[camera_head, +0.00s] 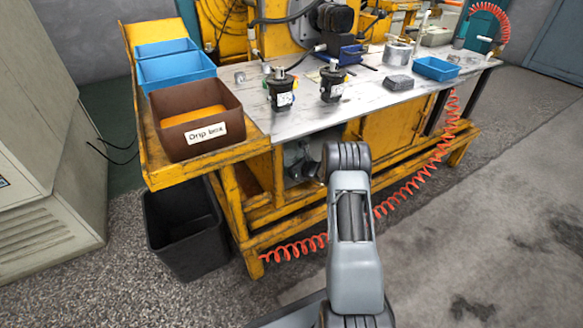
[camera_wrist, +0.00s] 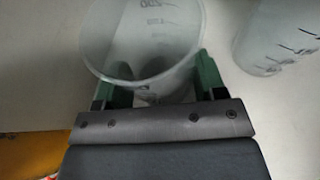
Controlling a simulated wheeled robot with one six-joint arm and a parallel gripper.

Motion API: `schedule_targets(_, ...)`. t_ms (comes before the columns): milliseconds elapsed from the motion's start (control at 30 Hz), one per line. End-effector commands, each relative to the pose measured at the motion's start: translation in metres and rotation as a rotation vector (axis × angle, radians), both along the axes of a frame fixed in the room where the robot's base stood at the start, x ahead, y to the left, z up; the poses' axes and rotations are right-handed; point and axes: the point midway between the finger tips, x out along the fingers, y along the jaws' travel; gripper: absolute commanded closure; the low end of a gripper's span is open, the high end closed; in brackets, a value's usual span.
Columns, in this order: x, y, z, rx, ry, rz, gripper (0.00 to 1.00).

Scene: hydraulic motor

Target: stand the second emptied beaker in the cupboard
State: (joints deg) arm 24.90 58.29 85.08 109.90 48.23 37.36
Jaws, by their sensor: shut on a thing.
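In the wrist view a clear, empty-looking beaker (camera_wrist: 145,40) with grey graduation marks is between the green fingers of my gripper (camera_wrist: 160,86), which is shut on it. I look down into its round mouth. A second clear beaker (camera_wrist: 276,45) stands to the right, apart from the held one, on a pale surface (camera_wrist: 225,110). In the head view my arm reaches low towards the dark opening under the bench. My gripper and both beakers are hidden there. A yellow cupboard door (camera_head: 388,128) shows under the worktop. I cannot tell whether the held beaker's base touches the surface.
The worktop (camera_head: 330,117) carries two black hydraulic motors (camera_head: 281,92) (camera_head: 332,83), a grey block (camera_head: 398,83) and a blue tray (camera_head: 436,69). A brown drip box (camera_head: 194,118) is at the left. A red coiled hose (camera_head: 405,178) hangs along the bench's front. A black bin (camera_head: 185,230) stands below.

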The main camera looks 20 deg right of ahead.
Motion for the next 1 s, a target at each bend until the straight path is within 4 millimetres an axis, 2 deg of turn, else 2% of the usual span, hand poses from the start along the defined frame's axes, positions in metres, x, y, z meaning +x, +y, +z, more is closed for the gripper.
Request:
schedule_targets(133, 0.000, 0.000, -0.006, 0.001, 0.000, 0.000, 0.62)
schedule_targets(167, 0.000, 0.000, -0.006, 0.001, 0.000, 0.000, 0.35)
schedule_targets(400, 0.000, 0.000, -0.005, 0.001, 0.000, 0.000, 0.12)
schedule_targets(633, 0.000, 0.000, -0.004, 0.001, 0.000, 0.000, 0.10)
schedule_targets(767, 0.000, 0.000, 0.003, 0.001, 0.000, 0.000, 0.10)
schedule_targets(1000, -0.034, -0.017, 0.020, 0.003, 0.002, -0.005, 0.10)
